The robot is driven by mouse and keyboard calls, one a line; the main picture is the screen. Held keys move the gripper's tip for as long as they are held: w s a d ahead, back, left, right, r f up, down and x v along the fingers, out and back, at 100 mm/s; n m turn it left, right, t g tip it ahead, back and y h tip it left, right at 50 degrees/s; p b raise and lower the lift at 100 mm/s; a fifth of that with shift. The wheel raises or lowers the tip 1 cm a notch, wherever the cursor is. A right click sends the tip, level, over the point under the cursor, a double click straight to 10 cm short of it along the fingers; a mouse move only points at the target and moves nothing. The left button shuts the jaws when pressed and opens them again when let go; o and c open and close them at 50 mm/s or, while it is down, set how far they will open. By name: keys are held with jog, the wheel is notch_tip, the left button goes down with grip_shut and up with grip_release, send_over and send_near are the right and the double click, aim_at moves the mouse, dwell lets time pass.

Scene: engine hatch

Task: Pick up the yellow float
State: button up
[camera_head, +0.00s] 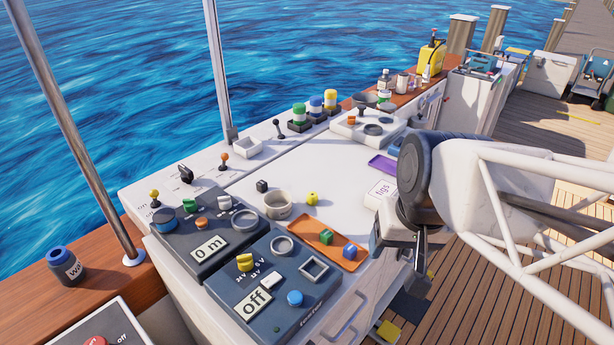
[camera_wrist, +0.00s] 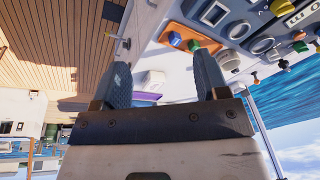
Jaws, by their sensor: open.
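The orange tray (camera_wrist: 182,38) and the bowl (camera_wrist: 229,60) also show there, beyond the right finger. I cannot make out the float in that view; the finger may hide it.
The tray holds small coloured blocks, including a green one (camera_head: 326,236). Dark control panels (camera_head: 262,290) with knobs lie in front. A white "figs" box (camera_head: 381,193) and a purple tray (camera_head: 383,164) lie near my arm. The worktop behind the float is clear.

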jog(key=w+a+f+m+y, duration=0.45)
jog(key=w+a+m, duration=0.2)
jog(key=w, duration=0.25)
jog(key=m+t+y, duration=0.4)
jog(key=m+t, duration=0.4)
jog(key=m, duration=1.2)
send_near(317, 197)
jog(key=x, duration=0.3)
jog(key=shift+a+r+h, duration=0.1)
jog(key=shift+r+h, duration=0.05)
jog(key=shift+h, duration=0.1)
jog(key=shift+x, duration=1.35)
jog(key=shift+a, duration=0.1)
